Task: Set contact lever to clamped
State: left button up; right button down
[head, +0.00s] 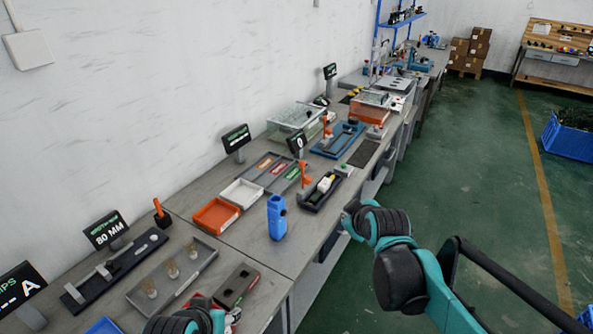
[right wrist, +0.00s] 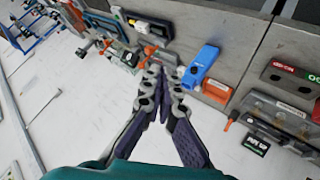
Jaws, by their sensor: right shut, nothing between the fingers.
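A dark contact fixture (head: 321,191) with a white and yellow part in it lies near the bench's front edge in the head view. An upright orange lever (head: 304,178) stands at its left end; I cannot tell its exact setting. The fixture also shows at the top of the right wrist view (right wrist: 148,26).
A blue upright device (head: 277,217) stands on the bench left of the fixture. An orange tray (head: 215,215) and a white tray (head: 242,193) lie behind it.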

jog(key=w+a+f+n+t+y+b, duration=0.1)
jog(key=w+a+n, duration=0.2)
jog(key=w, duration=0.6)
jog(key=w+a+f+n+t, duration=0.1)
jog(key=w+a+n, duration=0.3)
jog(key=w, duration=0.4)
jog(key=w+a+f+n+t, duration=0.1)
jog(key=w+a+f+n, duration=0.2)
jog(key=w+a+f, duration=0.1)
jog(key=w+a+f+n+t+y+b, duration=0.1)
jog(key=w+a+f+n+t, duration=0.1)
jog(key=w+a+f+n, duration=0.2)
jog(key=w+f, duration=0.3)
jog(key=w, duration=0.2)
jog(key=shift+w+a+y, duration=0.15)
jog(key=shift+y, duration=0.15)
jog(key=w+d+b, duration=0.1)
jog(key=w+b, duration=0.3)
jog(key=w, duration=0.5)
jog(key=shift+w+d+f+b, duration=0.2)
jog(key=shift+f+b, duration=0.1)
jog(key=shift+f, duration=0.1)
